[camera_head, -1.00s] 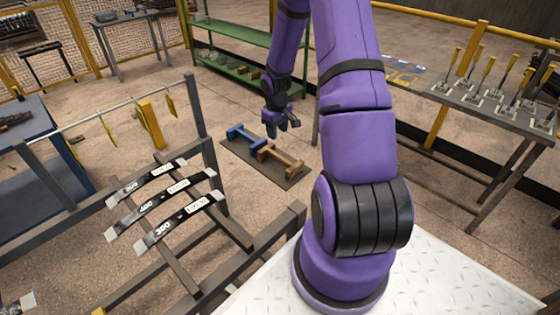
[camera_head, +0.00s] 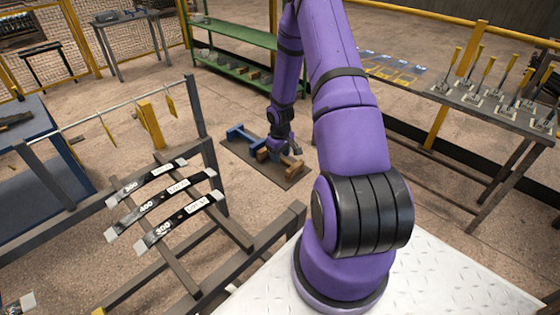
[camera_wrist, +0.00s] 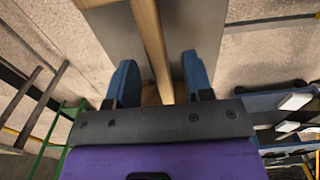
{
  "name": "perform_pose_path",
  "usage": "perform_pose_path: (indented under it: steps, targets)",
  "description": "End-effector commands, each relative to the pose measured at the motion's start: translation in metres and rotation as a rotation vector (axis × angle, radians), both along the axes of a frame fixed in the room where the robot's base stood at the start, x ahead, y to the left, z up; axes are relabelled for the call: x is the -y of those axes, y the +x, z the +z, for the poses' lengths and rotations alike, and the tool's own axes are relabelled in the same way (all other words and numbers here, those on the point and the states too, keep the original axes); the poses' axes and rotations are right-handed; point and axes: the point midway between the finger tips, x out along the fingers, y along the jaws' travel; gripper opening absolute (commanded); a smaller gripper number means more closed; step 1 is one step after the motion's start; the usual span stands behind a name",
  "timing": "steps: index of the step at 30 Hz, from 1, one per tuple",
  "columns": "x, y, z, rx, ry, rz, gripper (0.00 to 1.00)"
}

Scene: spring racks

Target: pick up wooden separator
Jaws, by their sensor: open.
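The wooden separator (camera_head: 292,164) lies on a dark flat mat (camera_head: 245,153) on the floor, partly hidden by my gripper in the head view. My gripper (camera_head: 286,151) is right above the wooden separator. In the wrist view, the two blue fingertips of my gripper (camera_wrist: 160,72) are spread apart. The wooden separator's long bar (camera_wrist: 152,45) runs between them. I cannot tell whether the fingers touch it.
A rack with several black leaf springs (camera_head: 163,205) stands at the left front. A green shelf (camera_head: 232,72) is behind the mat. A table with upright yellow-handled tools (camera_head: 490,100) stands at the right. Open floor surrounds the mat.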

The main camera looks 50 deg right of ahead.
Motion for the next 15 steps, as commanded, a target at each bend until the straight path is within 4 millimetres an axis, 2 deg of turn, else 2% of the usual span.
perform_pose_path:
  steps: [6, 15]
  targets:
    - [0.0, 0.001, -0.027, -0.002, 0.0, 0.0, 0.47]
    - [0.0, 0.002, -0.032, 0.001, -0.001, 0.0, 0.47]
